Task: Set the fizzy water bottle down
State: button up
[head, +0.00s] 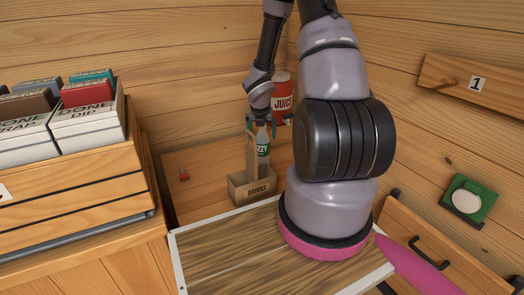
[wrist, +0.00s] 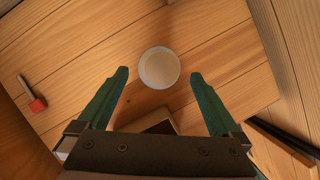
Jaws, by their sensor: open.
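The fizzy water bottle (head: 263,140), clear with a green label, stands upright at the brown drinks carrier (head: 253,188) in the head view. The carrier's walls hide its lower part, and it looks to be inside. My gripper (head: 262,127) is right at the bottle's top, with its teal fingers spread. In the wrist view my gripper (wrist: 159,74) is open, with a clear gap between the fingertips. A brown box edge (wrist: 160,127), likely the carrier, shows low between the fingers. I cannot make out the bottle there.
A red juice container (head: 283,98) stands close behind my gripper. A pale round top (wrist: 159,67), probably the juice's, lies ahead of the fingers in the wrist view. A red-tipped peg (head: 183,174) is left of the carrier. Labelled boxes (head: 88,128) fill the left side.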

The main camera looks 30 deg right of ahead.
aim_at(262, 141)
jog(key=x, duration=0.5)
jog(key=shift+s+a+f, duration=0.1)
grip_shut()
